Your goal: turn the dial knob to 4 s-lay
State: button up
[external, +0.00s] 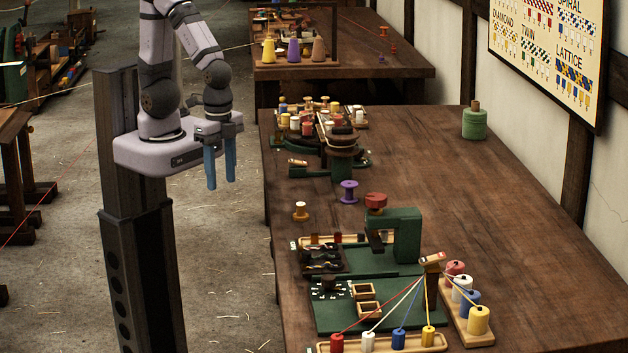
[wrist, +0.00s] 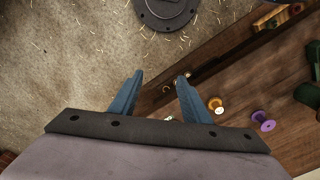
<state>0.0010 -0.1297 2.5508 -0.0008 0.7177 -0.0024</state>
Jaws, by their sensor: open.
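My gripper (external: 221,182) has two blue fingers, which are apart and empty. It hangs pointing down over the floor, left of the workbench and well away from the green machine. The fingers also show in the wrist view (wrist: 159,76), with floor and the bench edge beyond them. A small dark knob (external: 330,283) with pale marks around it sits on the green base, at its left; it looks like the dial knob, but its setting is too small to read.
The workbench (external: 500,215) has wide free room at right. Colored threads (external: 405,302) stretch across the front bobbins. A green winder (external: 342,165) stands farther back.

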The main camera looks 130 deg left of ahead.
jog(key=w+d+t, duration=0.2)
jog(key=w+d, duration=0.1)
jog(key=w, duration=1.6)
jog(key=t+b, duration=0.1)
jog(key=t, duration=0.2)
send_near(328, 277)
jog(key=shift+p+x, duration=1)
jog(key=shift+x, duration=3.1)
jog(key=shift+c, duration=0.6)
jog(key=shift+g, duration=0.3)
jog(key=c, duration=0.9)
